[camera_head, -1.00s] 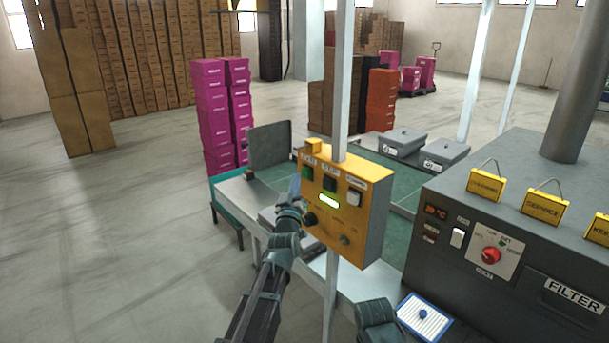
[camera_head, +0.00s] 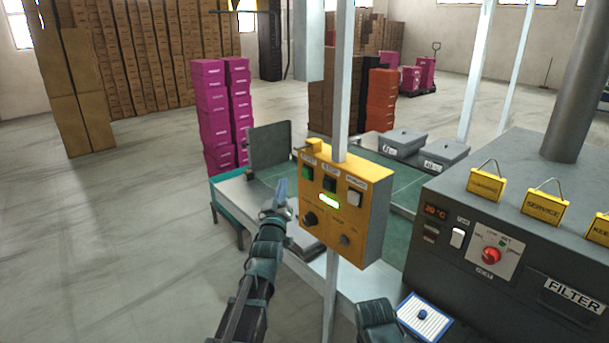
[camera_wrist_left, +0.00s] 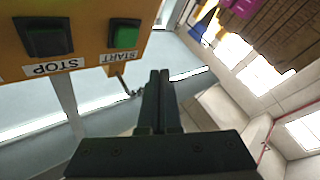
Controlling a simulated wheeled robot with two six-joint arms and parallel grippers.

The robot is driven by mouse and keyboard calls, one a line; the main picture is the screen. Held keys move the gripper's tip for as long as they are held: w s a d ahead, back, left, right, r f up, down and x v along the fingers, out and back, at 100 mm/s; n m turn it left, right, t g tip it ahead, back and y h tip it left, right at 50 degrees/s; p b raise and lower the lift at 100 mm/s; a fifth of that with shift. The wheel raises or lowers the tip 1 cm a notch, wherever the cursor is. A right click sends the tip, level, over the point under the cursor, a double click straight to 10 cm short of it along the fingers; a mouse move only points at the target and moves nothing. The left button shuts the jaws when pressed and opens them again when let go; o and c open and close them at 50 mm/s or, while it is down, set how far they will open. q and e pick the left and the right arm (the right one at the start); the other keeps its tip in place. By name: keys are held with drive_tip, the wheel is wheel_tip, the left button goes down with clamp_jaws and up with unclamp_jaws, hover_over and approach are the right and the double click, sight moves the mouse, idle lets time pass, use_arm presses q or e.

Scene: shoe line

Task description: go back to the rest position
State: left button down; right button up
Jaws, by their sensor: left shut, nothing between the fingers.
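My left gripper (camera_head: 281,192) is shut and empty, just left of the yellow control box (camera_head: 343,225) on the white post. A small gap shows between its fingertips and the box. In the left wrist view my shut fingers (camera_wrist_left: 158,100) point up beside the box, which fills the top left with its green START button (camera_wrist_left: 125,37) and black STOP button (camera_wrist_left: 48,38). At the bottom of the head view a dark part of my right arm shows, but its gripper fingers cannot be made out.
The grey machine (camera_head: 500,262) with yellow tags stands at the right. The table (camera_head: 235,192) lies behind the control box, with grey lidded boxes (camera_head: 402,142) on it. Magenta boxes (camera_head: 214,115) are stacked behind. The floor at the left (camera_head: 110,240) is clear.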

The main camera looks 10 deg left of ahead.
idle(0.3)
use_arm(q)
drive_tip(key=s+d+f+m+g+h, duration=0.1)
drive_tip(key=s+d+f+m+g, duration=0.15)
drive_tip(key=d+f+g, duration=0.35)
drive_tip(key=s+d+f+m+g+h, duration=0.1)
drive_tip(key=s+d+f, duration=0.25)
drive_tip(key=f, duration=0.45)
drive_tip(key=s+d+f+m+g+h, duration=0.1)
drive_tip(key=s+d+f+m+g, duration=0.1)
drive_tip(key=s+d+f+g, duration=0.3)
drive_tip(key=s+d+f+m+g+y, duration=0.1)
drive_tip(key=s+f+g, duration=0.2)
drive_tip(key=s, duration=0.4)
drive_tip(key=s+d+f+m+g, duration=0.1)
drive_tip(key=s+f+m+g, duration=0.1)
drive_tip(key=s, duration=0.6)
drive_tip(key=s+f+m+g+y, duration=0.1)
drive_tip(key=s+f+g, duration=0.3)
drive_tip(key=s, duration=0.4)
drive_tip(key=shift+d+f+m+g+y, duration=0.15)
drive_tip(key=shift+d+m+g+y, duration=0.15)
drive_tip(key=shift+d+m+g, duration=0.15)
drive_tip(key=shift+s, duration=0.1)
